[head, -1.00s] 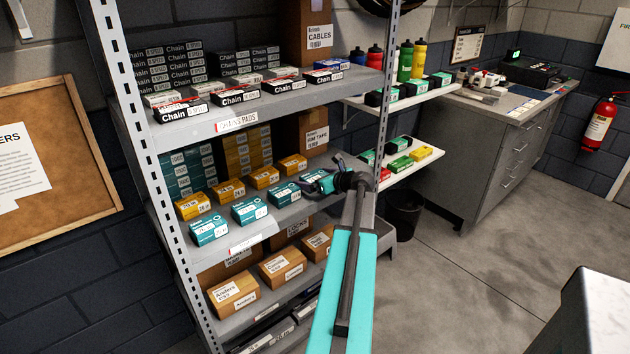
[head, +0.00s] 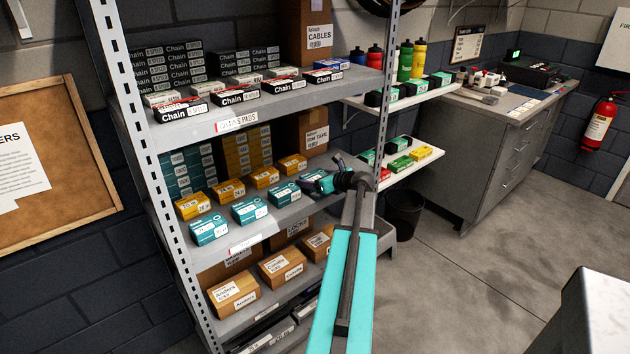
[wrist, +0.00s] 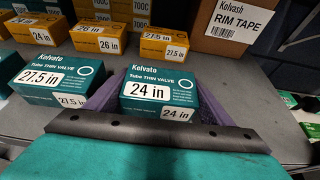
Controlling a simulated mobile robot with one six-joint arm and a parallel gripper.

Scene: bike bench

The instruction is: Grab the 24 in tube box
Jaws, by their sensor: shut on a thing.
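The 24 in tube box (wrist: 160,90) is teal with a white "24 in" label and shows in the middle of the wrist view. My gripper (wrist: 158,98) has one purple-grey finger on each side of it and is shut on it. The box stands upright at the front of the shelf, and I see no clear gap under it. In the head view my gripper (head: 325,180) is at the right end of the row of teal boxes and largely hides the box there.
A teal 27.5 in box (wrist: 60,82) stands close on the left. Yellow boxes (wrist: 163,45) and a brown rim tape carton (wrist: 236,28) stand behind. The shelf above, with chain boxes (head: 235,96), overhangs this one. A grey shelf post (head: 385,95) rises near my gripper.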

